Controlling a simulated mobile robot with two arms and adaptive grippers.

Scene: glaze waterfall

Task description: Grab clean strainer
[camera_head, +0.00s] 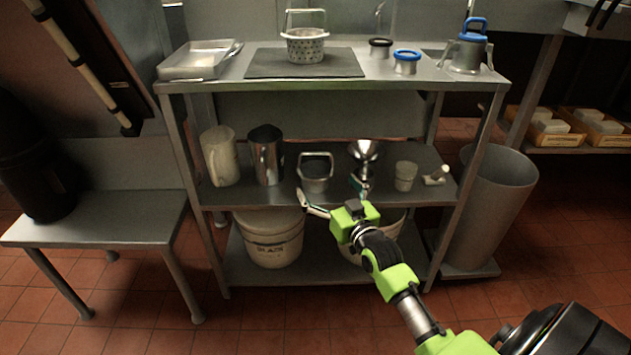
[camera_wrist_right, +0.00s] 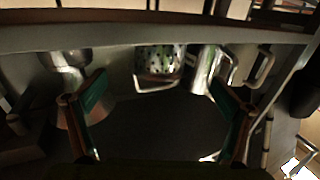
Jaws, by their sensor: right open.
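A small metal strainer (camera_head: 315,178) with a raised bail handle stands on the middle shelf (camera_head: 230,193) of the steel rack. It also shows in the right wrist view (camera_wrist_right: 157,60), upside down in the picture, with holes in its wall. Another perforated strainer basket (camera_head: 305,46) with a tall handle stands on the dark mat (camera_head: 270,64) on the top shelf. My right gripper (camera_head: 330,188) is open and empty in front of the middle-shelf strainer, its fingers spread wide and apart from it. My left gripper is not in view.
On the middle shelf, a metal pitcher (camera_head: 266,157) and a pale jug (camera_head: 219,158) stand left of the strainer; a funnel (camera_head: 364,155) and a small cup (camera_head: 405,176) stand right. White buckets (camera_head: 272,240) sit below. The top shelf's front edge (camera_head: 330,83) overhangs.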

